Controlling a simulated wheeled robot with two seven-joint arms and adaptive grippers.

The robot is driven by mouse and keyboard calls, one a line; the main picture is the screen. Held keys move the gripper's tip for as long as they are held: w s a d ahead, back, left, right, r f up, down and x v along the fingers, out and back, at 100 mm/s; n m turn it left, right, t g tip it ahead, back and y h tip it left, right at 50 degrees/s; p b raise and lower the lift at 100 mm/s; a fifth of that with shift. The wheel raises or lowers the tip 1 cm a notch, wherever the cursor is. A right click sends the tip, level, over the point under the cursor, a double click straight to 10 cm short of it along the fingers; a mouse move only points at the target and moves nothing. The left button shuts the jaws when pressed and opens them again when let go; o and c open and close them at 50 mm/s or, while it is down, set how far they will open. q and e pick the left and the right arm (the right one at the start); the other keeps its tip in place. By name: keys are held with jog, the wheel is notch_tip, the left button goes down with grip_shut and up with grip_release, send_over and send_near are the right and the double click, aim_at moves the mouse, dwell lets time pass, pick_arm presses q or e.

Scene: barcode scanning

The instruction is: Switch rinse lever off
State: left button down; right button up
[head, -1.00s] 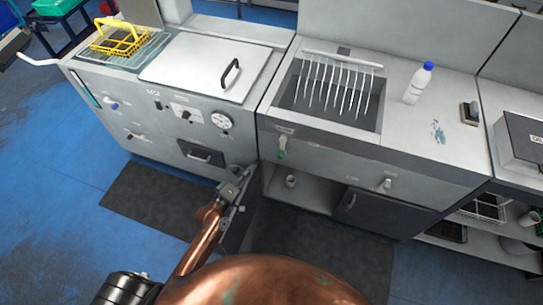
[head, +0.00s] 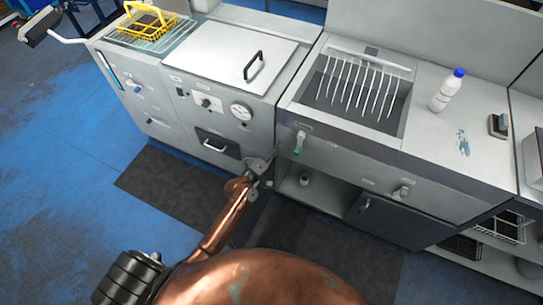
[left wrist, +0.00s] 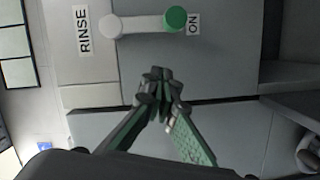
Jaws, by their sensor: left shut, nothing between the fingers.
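The rinse lever (head: 300,141) is on the front panel of the sink unit and hangs down with its green end lowest. In the left wrist view the lever (left wrist: 140,24) has a white arm and a green knob. The knob sits beside the ON label (left wrist: 193,23), and the RINSE label (left wrist: 83,29) is at the pivot end. My left gripper (head: 268,164) is just left of the lever and a little lower, apart from it. In the left wrist view the fingertips (left wrist: 160,78) are together and empty, below the lever. My right gripper is not in view.
A second lever (head: 401,191) is further right on the panel. The sink (head: 320,93) with a rack, a white bottle (head: 446,92) and a sponge (head: 498,125) are on top. An open shelf (head: 318,198) is below. A lidded unit (head: 215,60) stands left.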

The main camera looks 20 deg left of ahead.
aim_at(299, 146)
pick_arm(q)
jog(key=shift+w+d+f, duration=0.15)
jog(key=shift+d+f, duration=0.05)
jog(key=shift+d, duration=0.5)
jog(key=shift+w+d+f, duration=0.1)
jog(key=shift+d+f, duration=0.15)
jog(key=shift+d, duration=0.4)
jog(key=shift+w+d+f, duration=0.15)
jog(key=shift+d+f, duration=0.05)
jog(key=shift+d, duration=0.5)
jog(key=shift+d+b, duration=0.1)
jog(key=shift+b, duration=0.2)
